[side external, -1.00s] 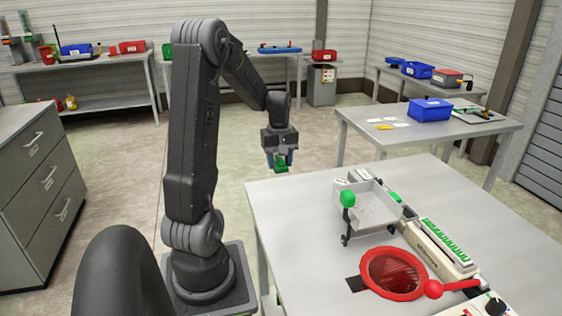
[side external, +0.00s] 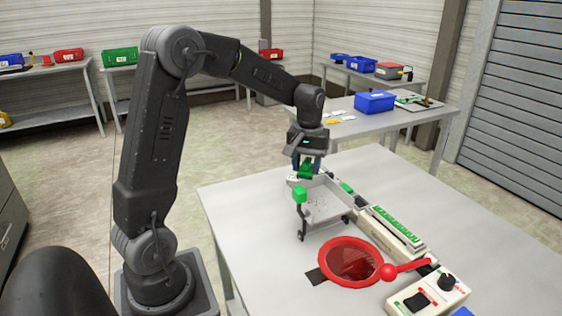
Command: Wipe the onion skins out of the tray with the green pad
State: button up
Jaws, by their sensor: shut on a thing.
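My gripper (side external: 306,166) is shut on the green pad (side external: 305,172) and points down. It holds the pad over the far left end of the grey metal tray (side external: 340,191). I cannot tell whether the pad touches the tray. The tray stands raised on legs at the table's left part, with a green knob (side external: 300,195) at its near left corner. Small dark specks, likely the onion skins (side external: 318,205), lie on the tray floor. They are too small to make out singly.
A control box (side external: 428,293) sits near the front.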

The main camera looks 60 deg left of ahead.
jog(key=shift+w+d, duration=0.15)
jog(key=shift+d, duration=0.2)
jog(key=shift+f, duration=2.95)
jog(key=shift+f, duration=1)
